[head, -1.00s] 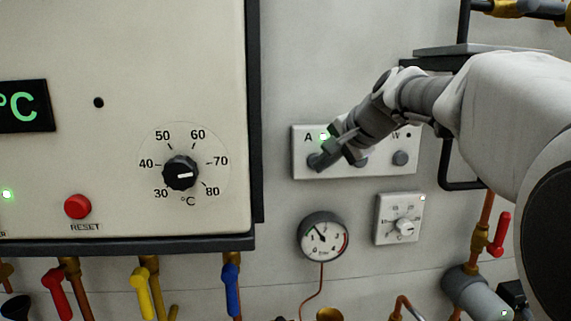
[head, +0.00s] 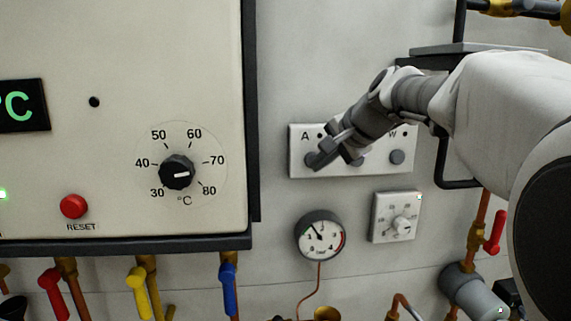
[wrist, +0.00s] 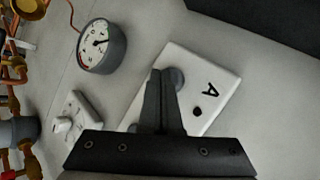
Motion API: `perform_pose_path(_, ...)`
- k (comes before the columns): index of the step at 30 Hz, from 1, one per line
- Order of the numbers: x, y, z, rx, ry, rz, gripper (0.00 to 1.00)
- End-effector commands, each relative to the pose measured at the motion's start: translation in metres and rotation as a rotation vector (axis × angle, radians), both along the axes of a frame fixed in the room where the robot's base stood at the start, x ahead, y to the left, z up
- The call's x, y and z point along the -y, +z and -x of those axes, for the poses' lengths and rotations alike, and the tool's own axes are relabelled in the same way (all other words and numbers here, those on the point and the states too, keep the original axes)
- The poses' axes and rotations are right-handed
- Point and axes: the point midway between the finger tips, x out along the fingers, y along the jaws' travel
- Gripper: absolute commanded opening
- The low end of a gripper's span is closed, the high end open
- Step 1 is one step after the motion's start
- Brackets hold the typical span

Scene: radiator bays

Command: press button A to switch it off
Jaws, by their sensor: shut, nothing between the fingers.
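Button A is a round grey button (head: 312,159) at the left end of a white panel (head: 298,172), below the letter A. In the wrist view the button (wrist: 178,76) shows partly behind my fingertips. The small lamp (wrist: 197,112) beside the letter A is dark. My gripper (head: 318,165) is shut and empty, its tips at button A. I cannot tell whether they touch it. In the wrist view my gripper (wrist: 162,75) covers part of the panel and the middle button.
Right of it on the panel is the W button (head: 397,157). Below are a pressure gauge (head: 320,236) and a small dial box (head: 397,217). A boiler cabinet (head: 110,60) with a red reset button (head: 73,206) stands left. Pipes with coloured valve handles run along the bottom.

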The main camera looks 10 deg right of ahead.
Motion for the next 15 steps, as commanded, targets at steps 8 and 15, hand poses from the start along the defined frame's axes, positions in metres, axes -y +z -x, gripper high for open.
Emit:
perform_pose_path(8, 0.0, 0.0, 0.007, 0.002, 0.001, 0.0, 0.0)
perform_pose_path(15, 0.0, 0.0, 0.031, 0.003, 0.0, -0.001, 0.0)
